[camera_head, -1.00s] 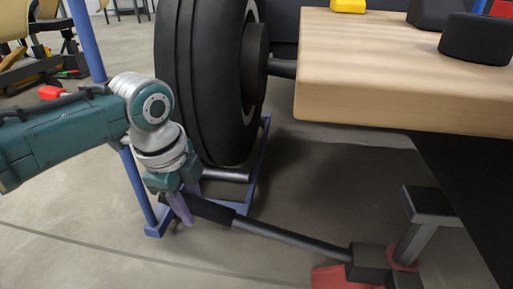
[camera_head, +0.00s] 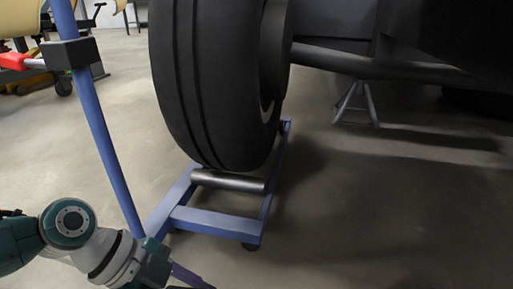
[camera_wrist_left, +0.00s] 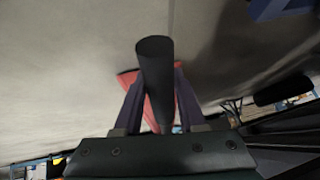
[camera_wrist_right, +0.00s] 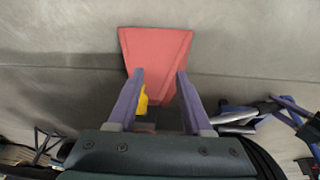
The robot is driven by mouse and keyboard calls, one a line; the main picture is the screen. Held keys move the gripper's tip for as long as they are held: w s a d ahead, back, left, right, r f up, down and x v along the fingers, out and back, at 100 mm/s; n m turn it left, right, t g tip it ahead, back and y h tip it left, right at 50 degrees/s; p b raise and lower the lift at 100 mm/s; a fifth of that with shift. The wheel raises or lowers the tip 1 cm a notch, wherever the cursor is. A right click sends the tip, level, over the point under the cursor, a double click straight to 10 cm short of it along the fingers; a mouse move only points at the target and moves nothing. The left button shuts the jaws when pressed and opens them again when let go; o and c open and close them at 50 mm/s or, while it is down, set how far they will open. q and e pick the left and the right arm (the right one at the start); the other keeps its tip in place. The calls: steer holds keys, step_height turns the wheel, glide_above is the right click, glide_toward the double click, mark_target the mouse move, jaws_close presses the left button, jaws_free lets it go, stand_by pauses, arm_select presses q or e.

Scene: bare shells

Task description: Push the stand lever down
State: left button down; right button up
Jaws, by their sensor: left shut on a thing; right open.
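My left gripper (camera_wrist_left: 158,78) is shut on the dark cylindrical grip of the lever (camera_wrist_left: 155,56), which points toward the camera between the purple fingers. In the head view my left gripper (camera_head: 190,277) is at the bottom left edge, beside the blue wheel stand (camera_head: 212,225). The lever's rod and far end are outside the head view. My right gripper (camera_wrist_right: 160,72) is open, with only purple fingers showing and nothing between them in contact that I can make out. My right arm is not in the head view.
A large black tyre (camera_head: 210,85) stands on the blue stand near a metal roller (camera_head: 228,181). A blue post (camera_head: 108,150) rises beside my left arm.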

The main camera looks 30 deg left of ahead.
arm_select(q)
steer(key=shift+s+f, duration=0.15)
steer(key=shift+f, duration=0.2)
arm_select(e)
steer(key=shift+s+a+f, duration=0.15)
steer(key=shift+a+f, duration=0.25)
arm_select(q)
steer(key=c, duration=0.9)
jaws_free()
steer(key=shift+f, duration=0.1)
steer(key=shift+c, duration=0.2)
steer(key=o, duration=0.4)
steer(key=shift+d, duration=0.2)
steer(key=shift+o, duration=0.2)
arm_select(e)
steer(key=shift+d, duration=0.2)
arm_select(q)
steer(key=shift+a+r, duration=0.1)
steer(key=shift+r, duration=0.1)
arm_select(e)
steer(key=shift+r, duration=0.1)
arm_select(q)
steer(key=p+v, duration=0.6)
steer(key=v, duration=0.3)
steer(key=shift+a+r, duration=0.25)
steer(key=shift+r, duration=0.05)
arm_select(e)
step_height(320, 180, up, 6)
steer(key=shift+w, duration=0.2)
